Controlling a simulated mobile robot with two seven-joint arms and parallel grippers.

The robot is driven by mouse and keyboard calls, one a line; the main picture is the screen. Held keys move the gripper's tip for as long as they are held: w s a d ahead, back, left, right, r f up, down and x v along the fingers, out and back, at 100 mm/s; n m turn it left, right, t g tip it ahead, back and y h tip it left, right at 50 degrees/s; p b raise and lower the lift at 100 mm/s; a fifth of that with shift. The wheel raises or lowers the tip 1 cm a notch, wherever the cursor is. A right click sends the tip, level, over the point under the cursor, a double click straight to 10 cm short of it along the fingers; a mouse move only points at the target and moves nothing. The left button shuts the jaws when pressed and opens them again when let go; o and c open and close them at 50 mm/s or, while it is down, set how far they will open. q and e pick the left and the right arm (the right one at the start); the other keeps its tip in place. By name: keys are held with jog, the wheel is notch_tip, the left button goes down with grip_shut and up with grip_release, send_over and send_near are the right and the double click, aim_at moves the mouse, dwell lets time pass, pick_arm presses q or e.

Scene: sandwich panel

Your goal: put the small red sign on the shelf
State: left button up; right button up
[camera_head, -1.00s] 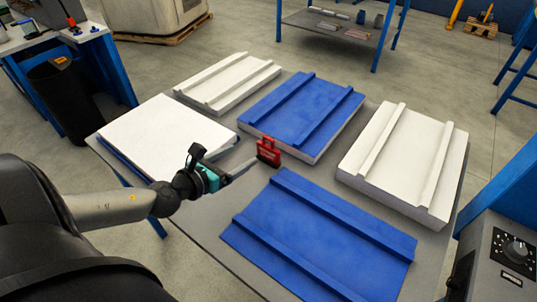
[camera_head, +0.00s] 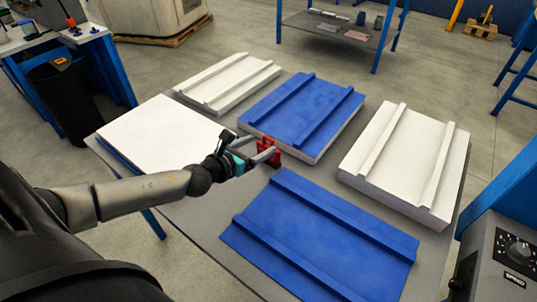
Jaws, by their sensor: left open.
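The small red sign (camera_head: 269,148) stands on the grey table (camera_head: 205,222), between the two blue panels. My left gripper (camera_head: 268,151) comes in from the left with its fingers at the sign and hides part of it. The jaws are open, and I cannot tell whether they touch the sign. A shelf (camera_head: 335,27) with blue legs stands at the back, with several small items on it. My right gripper is not in view.
Blue panels (camera_head: 318,238) and (camera_head: 303,108) and white panels (camera_head: 405,160), (camera_head: 228,80) and (camera_head: 160,130) crowd the table. A control box (camera_head: 505,255) stands at the lower right. A black bin (camera_head: 72,100) stands at the left. Floor lies between table and shelf.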

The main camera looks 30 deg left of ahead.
aim_at(269, 140)
pick_arm(q)
jog(key=x, duration=0.3)
jog(key=shift+w+d+f+b, duration=0.15)
jog(key=shift+w+f+b, duration=0.05)
jog(key=shift+w+b, duration=0.15)
jog(key=shift+w+f, duration=0.15)
jog(key=shift+w, duration=0.4)
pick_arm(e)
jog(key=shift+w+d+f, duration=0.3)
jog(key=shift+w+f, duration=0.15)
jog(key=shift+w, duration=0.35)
pick_arm(q)
jog(key=shift+c, duration=0.2)
jog(key=c, duration=0.5)
grip_shut()
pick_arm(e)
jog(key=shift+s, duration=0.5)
